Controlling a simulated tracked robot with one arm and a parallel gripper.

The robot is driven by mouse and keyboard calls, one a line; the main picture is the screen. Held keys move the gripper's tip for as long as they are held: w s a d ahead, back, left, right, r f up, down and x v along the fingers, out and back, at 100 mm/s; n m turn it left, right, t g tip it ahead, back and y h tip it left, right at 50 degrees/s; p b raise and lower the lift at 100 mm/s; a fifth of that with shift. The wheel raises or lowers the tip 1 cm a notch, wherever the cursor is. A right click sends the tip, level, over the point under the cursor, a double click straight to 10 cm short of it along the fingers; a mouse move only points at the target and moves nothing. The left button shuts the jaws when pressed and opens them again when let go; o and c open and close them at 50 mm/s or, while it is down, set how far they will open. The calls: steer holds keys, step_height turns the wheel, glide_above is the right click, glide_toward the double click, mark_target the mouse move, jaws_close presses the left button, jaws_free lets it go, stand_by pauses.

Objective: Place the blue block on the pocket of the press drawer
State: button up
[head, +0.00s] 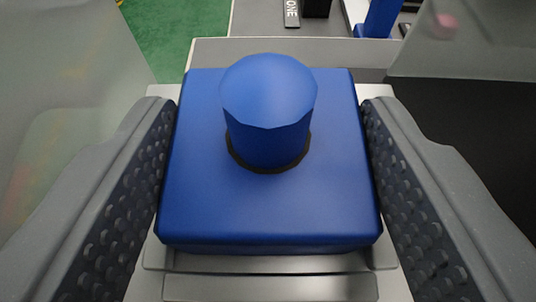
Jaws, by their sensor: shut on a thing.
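The blue block (270,208) is a square slab with rounded edges and a round blue knob (268,110) standing on its top, with a dark ring at the knob's foot. My gripper (270,165) is shut on the block, with one dark, bumpy finger pad against its left side and one against its right side. Below and around the block shows a light grey surface (270,287) with a step or slot line, maybe part of the press drawer. The block hides its middle, so I cannot see a pocket or tell whether the block touches it.
A grey ledge (300,52) runs behind the block. Green floor (165,28) shows at the upper left. A blue post (380,18) and dark parts stand at the upper right. A dark area (470,125) lies right of my gripper, below a translucent panel.

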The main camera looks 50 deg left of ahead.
steer(key=o, duration=1.2)
steer(key=shift+c, duration=0.2)
steer(key=shift+s+d+r, duration=0.1)
steer(key=shift+d+r, duration=0.1)
steer(key=p+v, duration=0.3)
steer(key=v, duration=0.8)
steer(key=shift+s+d, duration=0.2)
steer(key=shift+r, duration=0.1)
